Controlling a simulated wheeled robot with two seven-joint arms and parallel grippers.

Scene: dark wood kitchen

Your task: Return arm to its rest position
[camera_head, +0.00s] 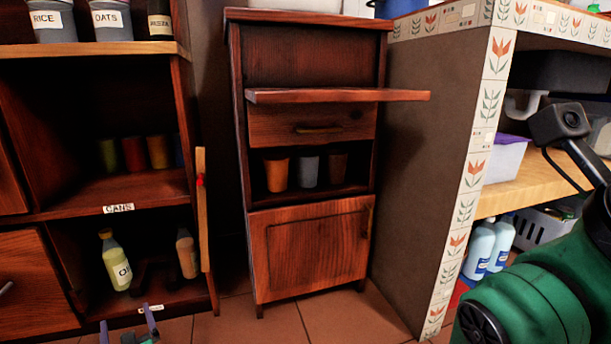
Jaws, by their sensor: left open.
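My left gripper (128,328) shows at the bottom left edge of the head view. Its two thin fingertips stand apart with nothing visible between them, so it is open and empty. It is low in front of the open shelf unit, near the oil bottle (117,260) and apart from it as far as I can see. The rest of the left arm is cut off by the frame. My green right arm (530,305) fills the bottom right corner. Its gripper does not show.
An open shelf (100,190) with jars, cans and bottles stands at left. A wooden cabinet (310,245) with a board sticking out (335,96) stands in the middle. A tiled counter (470,180) with bottles (480,250) is at right. Some floor (345,318) is clear.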

